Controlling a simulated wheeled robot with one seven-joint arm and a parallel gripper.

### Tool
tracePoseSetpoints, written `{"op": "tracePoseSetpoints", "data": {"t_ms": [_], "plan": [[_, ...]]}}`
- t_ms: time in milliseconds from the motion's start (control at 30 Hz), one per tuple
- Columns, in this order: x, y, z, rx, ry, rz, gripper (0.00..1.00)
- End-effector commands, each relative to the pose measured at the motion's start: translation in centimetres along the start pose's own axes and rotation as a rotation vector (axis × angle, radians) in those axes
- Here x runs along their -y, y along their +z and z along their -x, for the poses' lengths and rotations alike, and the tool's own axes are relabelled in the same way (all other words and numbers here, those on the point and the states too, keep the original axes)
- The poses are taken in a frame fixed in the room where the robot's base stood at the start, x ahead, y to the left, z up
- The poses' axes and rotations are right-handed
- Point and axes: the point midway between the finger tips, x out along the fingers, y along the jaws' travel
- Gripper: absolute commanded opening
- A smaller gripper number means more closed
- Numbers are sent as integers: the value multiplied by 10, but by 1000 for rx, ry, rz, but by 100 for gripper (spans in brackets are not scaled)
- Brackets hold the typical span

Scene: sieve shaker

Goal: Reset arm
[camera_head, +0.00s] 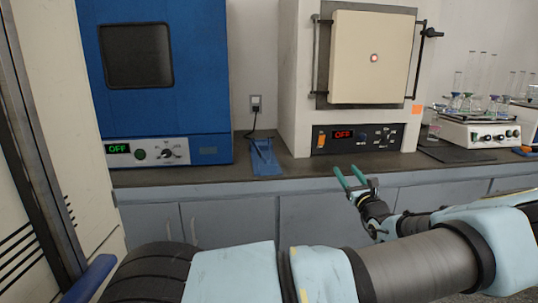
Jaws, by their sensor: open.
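My gripper (352,178) is at the end of my arm, in front of the counter's front edge and below the cream furnace. Its two green fingers stand apart and point up and to the left. Nothing shows between them. My arm reaches in from the right side of the view, with its large links across the bottom.
A dark counter (210,176) runs above grey cabinets (235,222). On it stand a blue oven (190,90), a blue tool or stand (263,158), a cream furnace (368,60) and a shaker with glassware (478,133). A tall pale cabinet (50,90) stands at left.

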Motion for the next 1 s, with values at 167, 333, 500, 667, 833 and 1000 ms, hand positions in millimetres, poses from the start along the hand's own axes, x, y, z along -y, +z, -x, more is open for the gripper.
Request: {"op": "tracePoseSetpoints", "data": {"t_ms": [167, 333, 500, 667, 833, 1000], "plan": [[-29, -3, -11, -40, 85, 35, 62], [-74, -8, -23, -99, 215, 88, 62], [-139, -16, -31, -181, 414, 174, 62], [-233, -24, -20, -300, 738, 337, 62], [-320, -26, 29, -431, 1160, 599, 62], [-357, -7, 84, -507, 1522, 891, 62]]}}
